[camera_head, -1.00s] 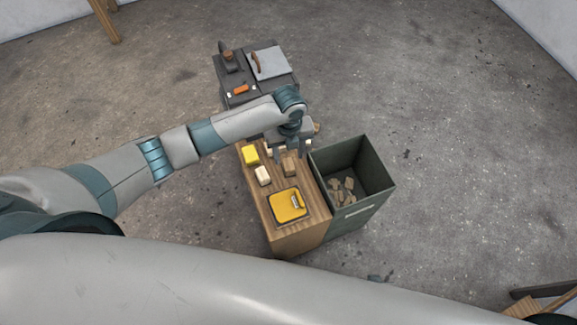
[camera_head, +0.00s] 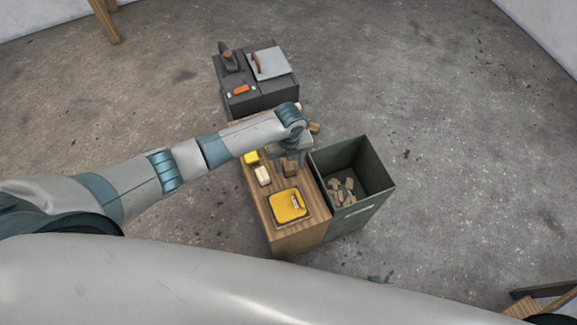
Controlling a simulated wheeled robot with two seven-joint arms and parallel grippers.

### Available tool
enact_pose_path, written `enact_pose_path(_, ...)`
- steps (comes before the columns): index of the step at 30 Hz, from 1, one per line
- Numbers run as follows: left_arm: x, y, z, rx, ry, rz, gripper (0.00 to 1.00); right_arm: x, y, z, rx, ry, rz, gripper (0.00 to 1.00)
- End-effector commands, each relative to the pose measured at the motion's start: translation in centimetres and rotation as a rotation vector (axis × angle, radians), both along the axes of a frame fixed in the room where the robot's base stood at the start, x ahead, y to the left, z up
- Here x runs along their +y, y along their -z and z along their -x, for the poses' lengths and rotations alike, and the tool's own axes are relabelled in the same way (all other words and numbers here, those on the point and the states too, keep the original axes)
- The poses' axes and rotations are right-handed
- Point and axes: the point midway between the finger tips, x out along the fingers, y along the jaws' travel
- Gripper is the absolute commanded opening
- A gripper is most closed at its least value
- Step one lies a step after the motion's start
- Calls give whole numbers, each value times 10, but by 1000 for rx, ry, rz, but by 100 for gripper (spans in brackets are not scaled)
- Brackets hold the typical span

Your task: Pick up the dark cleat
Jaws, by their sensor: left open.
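A brown block (camera_head: 290,170), darker than the pale block beside it and seemingly the dark cleat, stands on the wooden bench (camera_head: 296,239). My left gripper (camera_head: 287,160) comes in from the left with its jaws open, pointing down at or just above this block. The wrist and fingers hide part of the block and the bench's far end. I cannot tell whether the fingers are around the block or only over it. My right gripper is not in view.
On the bench are a pale block (camera_head: 263,176), a yellow block (camera_head: 251,158) and a yellow case (camera_head: 288,205). A dark green bin (camera_head: 365,208) with several wood scraps stands against its right side. A dark machine (camera_head: 262,96) stands behind. Open floor surrounds them.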

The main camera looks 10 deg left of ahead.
Motion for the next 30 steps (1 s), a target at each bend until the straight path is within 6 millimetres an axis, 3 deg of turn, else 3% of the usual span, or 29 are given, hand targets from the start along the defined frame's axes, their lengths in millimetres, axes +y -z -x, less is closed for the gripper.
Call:
enact_pose_path(6, 1, 15, 0, 0, 0, -1, 48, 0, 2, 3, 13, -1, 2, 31)
enact_pose_path(19, 1, 15, 0, 0, 1, -1, 48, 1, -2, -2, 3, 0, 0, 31)
enact_pose_path(25, 1, 15, 0, 0, 1, -1, 4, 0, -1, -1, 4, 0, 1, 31)
enact_pose_path(30, 1, 14, 0, 0, 1, -1, 4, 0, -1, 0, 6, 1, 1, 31)
